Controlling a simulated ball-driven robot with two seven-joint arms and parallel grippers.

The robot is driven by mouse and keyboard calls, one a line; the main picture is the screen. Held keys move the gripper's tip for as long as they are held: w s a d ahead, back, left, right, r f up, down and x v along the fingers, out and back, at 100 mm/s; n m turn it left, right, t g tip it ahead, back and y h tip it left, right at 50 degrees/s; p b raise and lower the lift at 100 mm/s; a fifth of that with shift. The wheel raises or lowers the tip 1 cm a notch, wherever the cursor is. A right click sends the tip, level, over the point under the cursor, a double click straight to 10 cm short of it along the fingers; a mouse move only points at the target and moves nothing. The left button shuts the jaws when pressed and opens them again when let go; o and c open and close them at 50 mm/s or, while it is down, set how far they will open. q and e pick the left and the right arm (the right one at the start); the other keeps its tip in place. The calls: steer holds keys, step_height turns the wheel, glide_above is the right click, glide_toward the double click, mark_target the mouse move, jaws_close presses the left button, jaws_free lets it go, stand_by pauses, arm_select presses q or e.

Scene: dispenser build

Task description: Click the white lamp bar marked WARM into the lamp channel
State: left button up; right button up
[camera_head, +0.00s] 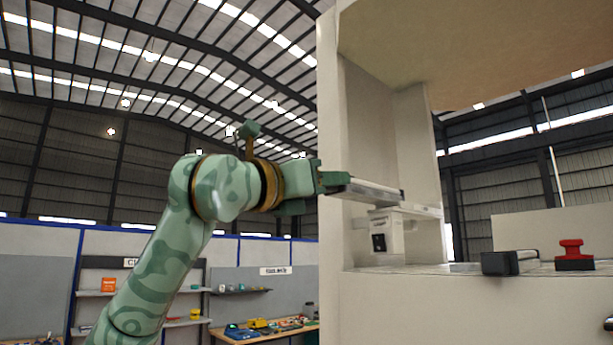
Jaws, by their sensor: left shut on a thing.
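My left gripper (343,186), dark green, reaches in from the left at the front of the tall cream dispenser body. It is shut on a pale grey-white bar (372,193), which points right into the body's open bay. No WARM mark can be read on the bar at this size. The bar's right end is over or close to a small white block with a black square (386,234); I cannot tell if they touch. I cannot make out the lamp channel for certain. My right gripper is not in view.
The dispenser's tall side wall (329,130) and overhanging top (480,45) enclose the bay. On its ledge lie a black block (500,263) with a flat grey piece and a red knob on a black base (573,256). Shelves and a workbench (265,337) stand behind at left.

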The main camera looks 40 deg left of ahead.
mark_target(372, 201)
arm_select(q)
steer(key=f+p+x, duration=0.1)
steer(key=x, duration=0.3)
steer(key=f+p+x, duration=0.1)
steer(key=p+x, duration=0.1)
steer(key=x, duration=0.2)
steer(key=f+p+x, duration=0.1)
steer(key=x, duration=0.3)
steer(key=shift+w+d, duration=0.15)
steer(key=shift+w, duration=0.8)
steer(key=shift+w+d+f, duration=0.1)
steer(key=shift+w, duration=0.45)
steer(key=shift+b, duration=0.7)
steer(key=shift+w, duration=0.1)
stand_by(1.3)
steer(key=shift+w, duration=0.1)
steer(key=shift+w, duration=0.2)
